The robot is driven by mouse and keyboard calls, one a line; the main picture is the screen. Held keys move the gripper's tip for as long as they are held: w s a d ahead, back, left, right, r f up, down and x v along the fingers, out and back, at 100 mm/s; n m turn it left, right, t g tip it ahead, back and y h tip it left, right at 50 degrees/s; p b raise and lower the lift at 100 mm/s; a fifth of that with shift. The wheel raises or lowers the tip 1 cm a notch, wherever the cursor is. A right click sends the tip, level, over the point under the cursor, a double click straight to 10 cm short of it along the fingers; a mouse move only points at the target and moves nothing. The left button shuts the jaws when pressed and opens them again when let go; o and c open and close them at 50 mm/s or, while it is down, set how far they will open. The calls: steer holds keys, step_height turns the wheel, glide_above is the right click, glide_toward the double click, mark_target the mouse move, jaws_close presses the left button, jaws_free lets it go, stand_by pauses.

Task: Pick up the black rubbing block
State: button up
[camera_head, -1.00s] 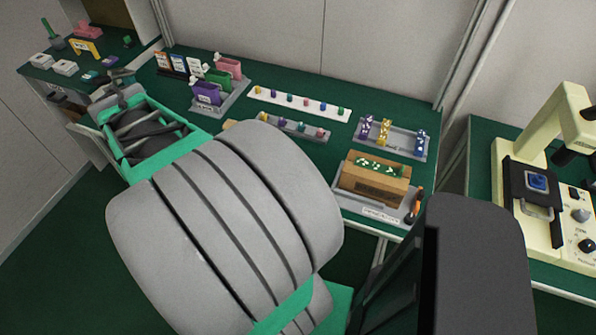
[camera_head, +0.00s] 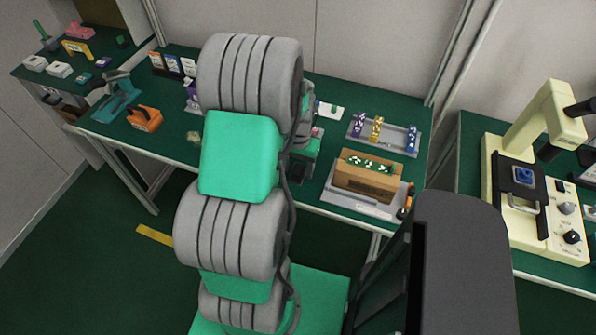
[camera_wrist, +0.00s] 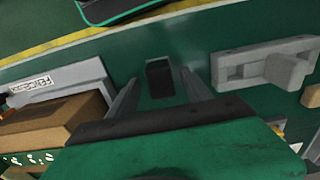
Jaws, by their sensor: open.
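The black rubbing block (camera_wrist: 160,80) is a small dark block on the green bench top in the wrist view. My gripper (camera_wrist: 160,74) is open, with one finger on each side of the block and a visible gap to each. Whether the fingertips are level with the block or still above it I cannot tell.
A brown box of green pieces (camera_head: 368,179) stands on a grey tray, beside my gripper. A grey fixture (camera_wrist: 265,66) lies on the other side in the wrist view. The bench's front edge (camera_wrist: 125,43) is close. A cream microscope-like machine (camera_head: 548,130) stands at right.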

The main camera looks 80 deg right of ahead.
steer(key=shift+f, duration=0.3)
jaws_close()
stand_by(0.4)
